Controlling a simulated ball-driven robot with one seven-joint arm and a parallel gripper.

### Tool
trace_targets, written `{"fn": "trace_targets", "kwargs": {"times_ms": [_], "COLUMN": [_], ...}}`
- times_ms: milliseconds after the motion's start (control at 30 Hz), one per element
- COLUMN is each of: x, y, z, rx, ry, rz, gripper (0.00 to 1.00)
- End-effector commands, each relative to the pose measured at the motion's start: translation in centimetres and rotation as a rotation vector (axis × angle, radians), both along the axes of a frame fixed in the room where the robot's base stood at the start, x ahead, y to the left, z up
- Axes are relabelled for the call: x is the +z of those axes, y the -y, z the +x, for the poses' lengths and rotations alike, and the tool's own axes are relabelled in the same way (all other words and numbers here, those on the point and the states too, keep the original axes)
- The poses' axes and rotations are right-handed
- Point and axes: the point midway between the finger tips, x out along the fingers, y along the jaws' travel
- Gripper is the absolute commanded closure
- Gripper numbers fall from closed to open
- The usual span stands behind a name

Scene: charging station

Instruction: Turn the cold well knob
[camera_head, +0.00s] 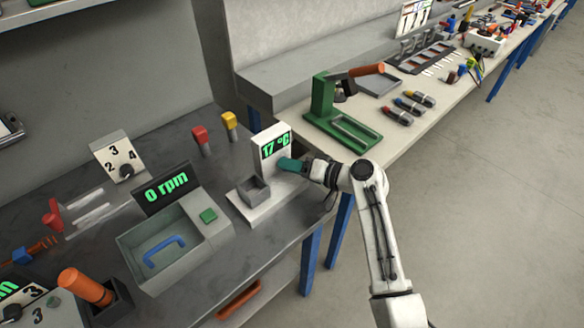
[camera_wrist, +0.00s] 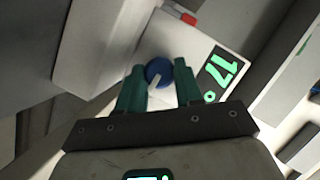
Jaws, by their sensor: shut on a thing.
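The cold well (camera_head: 262,205) is a white unit with a small grey square well and an upright panel whose display reads 17 °C. Its knob (camera_wrist: 159,72) is blue with a pale pointer and shows in the wrist view, between the green fingers. My gripper (camera_head: 286,164) is at the right side of the panel in the head view and hides the knob there. In the wrist view my gripper (camera_wrist: 160,85) is shut on the blue knob. The display (camera_wrist: 221,75) is tilted beside it.
Red (camera_head: 200,136) and yellow (camera_head: 229,121) pieces stand behind. A green press (camera_head: 335,115) is on the right bench.

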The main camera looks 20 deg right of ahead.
Motion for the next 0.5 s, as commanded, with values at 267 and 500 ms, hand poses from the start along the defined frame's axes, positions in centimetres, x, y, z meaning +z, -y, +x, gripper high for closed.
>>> {"fn": "trace_targets", "kwargs": {"times_ms": [267, 500], "x": [-0.13, -0.12], "y": [0.04, 0.05], "z": [0.00, 0.00], "rx": [-0.001, -0.001], "ry": [-0.021, -0.024], "rz": [0.062, 0.070], "gripper": [0.95, 0.95]}}
